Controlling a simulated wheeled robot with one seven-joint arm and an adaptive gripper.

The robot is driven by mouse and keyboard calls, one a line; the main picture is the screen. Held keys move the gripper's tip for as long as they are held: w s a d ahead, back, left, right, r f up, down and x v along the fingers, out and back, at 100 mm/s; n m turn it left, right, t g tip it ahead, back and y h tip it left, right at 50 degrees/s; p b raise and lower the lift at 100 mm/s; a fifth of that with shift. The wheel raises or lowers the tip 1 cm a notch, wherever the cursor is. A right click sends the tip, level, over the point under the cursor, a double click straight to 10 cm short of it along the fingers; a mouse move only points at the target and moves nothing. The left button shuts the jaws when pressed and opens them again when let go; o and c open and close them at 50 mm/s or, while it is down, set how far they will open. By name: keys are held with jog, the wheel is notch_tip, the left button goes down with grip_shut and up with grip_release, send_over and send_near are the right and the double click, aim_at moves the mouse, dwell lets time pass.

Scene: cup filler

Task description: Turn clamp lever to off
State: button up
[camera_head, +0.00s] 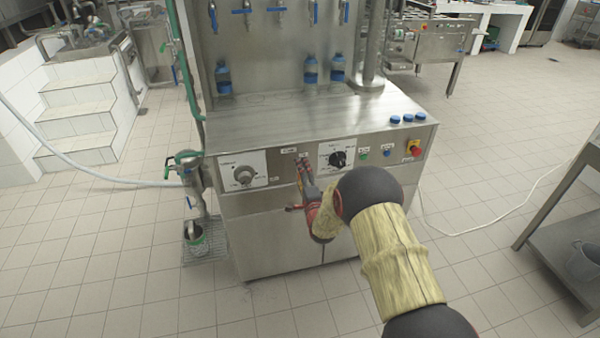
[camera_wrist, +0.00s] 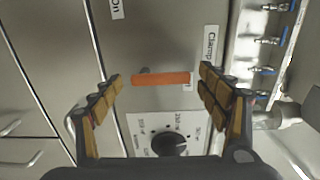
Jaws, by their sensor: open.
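The clamp lever is an orange-red bar (camera_wrist: 160,79) on the steel panel in the wrist view. It lies crosswise between my gripper's fingertips (camera_wrist: 162,92), which are spread apart with a gap on each side of the bar. The "Clamp" label (camera_wrist: 209,50) is by the right fingers and the "On" label (camera_wrist: 117,9) is at the upper left. In the head view my gripper (camera_head: 302,172) is at the middle of the machine's front panel and hides most of the lever there.
A black dial (camera_wrist: 168,144) on a white plate is close below the lever in the wrist view. The head view shows a grey dial (camera_head: 243,175), a red emergency stop (camera_head: 414,147) and blue caps (camera_head: 408,118) on the machine. A metal table (camera_head: 560,225) stands at right.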

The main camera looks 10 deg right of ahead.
jog(key=s, duration=1)
jog(key=shift+s, duration=0.15)
